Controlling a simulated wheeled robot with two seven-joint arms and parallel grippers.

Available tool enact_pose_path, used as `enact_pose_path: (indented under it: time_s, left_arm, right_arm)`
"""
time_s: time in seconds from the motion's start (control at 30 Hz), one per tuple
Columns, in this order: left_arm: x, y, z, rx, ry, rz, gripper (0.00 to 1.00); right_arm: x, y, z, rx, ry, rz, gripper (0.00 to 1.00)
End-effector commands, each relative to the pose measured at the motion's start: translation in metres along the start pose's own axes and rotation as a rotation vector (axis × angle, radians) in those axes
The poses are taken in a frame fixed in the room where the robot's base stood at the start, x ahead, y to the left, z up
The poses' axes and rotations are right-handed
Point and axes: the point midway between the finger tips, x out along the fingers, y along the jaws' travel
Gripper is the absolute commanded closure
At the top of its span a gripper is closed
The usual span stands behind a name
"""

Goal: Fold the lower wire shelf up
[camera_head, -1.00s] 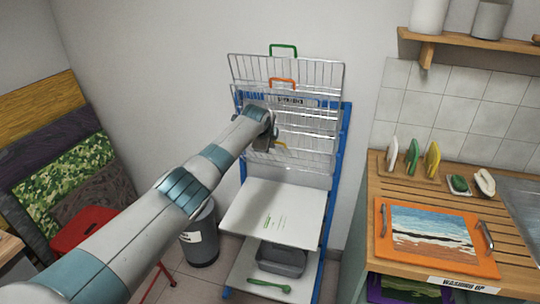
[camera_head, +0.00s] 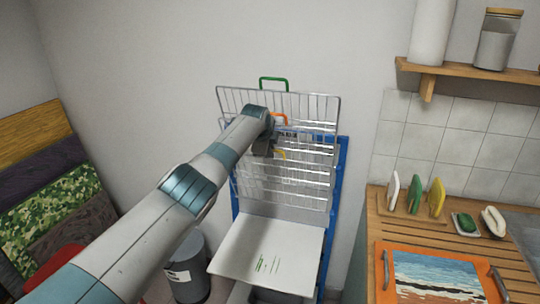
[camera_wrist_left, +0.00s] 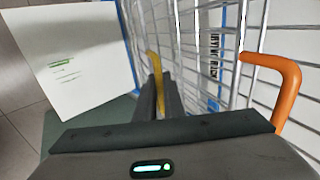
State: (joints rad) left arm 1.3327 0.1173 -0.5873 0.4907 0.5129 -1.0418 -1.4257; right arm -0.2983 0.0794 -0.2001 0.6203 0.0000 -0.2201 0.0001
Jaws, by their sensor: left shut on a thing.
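The lower wire shelf (camera_head: 300,172) stands steeply raised against the blue rack (camera_head: 341,185) in the head view; whether it is fully flat against the frame I cannot tell. Its yellow handle (camera_head: 280,154) shows just right of my left gripper (camera_head: 268,151). In the left wrist view the left gripper (camera_wrist_left: 166,98) is shut on the yellow handle (camera_wrist_left: 154,66). My left forearm hides the shelf's left part. My right gripper is in neither view.
Wire shelves with an orange handle (camera_head: 279,118) and a green handle (camera_head: 274,80) are upright above. A grey bin (camera_head: 187,268) stands left; the wooden counter (camera_head: 445,240) is right.

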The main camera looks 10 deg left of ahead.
Motion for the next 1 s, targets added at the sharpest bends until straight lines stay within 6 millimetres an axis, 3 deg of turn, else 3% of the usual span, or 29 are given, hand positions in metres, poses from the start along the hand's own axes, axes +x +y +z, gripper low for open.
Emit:
enact_pose_path:
  time_s: [0.5,0.53,0.6,1.0]
  left_arm:
    - [-0.0003,0.0003,0.0004,-0.002,-0.001,0.005,1.00]
    - [-0.0003,0.0002,0.0004,-0.002,-0.001,0.005,0.87]
    - [-0.0005,0.0000,0.0003,-0.002,-0.001,0.005,0.73]
    - [-0.0019,-0.0012,0.0004,-0.001,0.000,0.002,0.73]
  right_arm:
    - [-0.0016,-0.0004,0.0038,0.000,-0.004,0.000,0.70]
    - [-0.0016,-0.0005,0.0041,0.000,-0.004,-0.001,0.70]
    - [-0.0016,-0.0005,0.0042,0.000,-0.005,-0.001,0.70]
    - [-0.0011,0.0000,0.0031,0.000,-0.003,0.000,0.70]
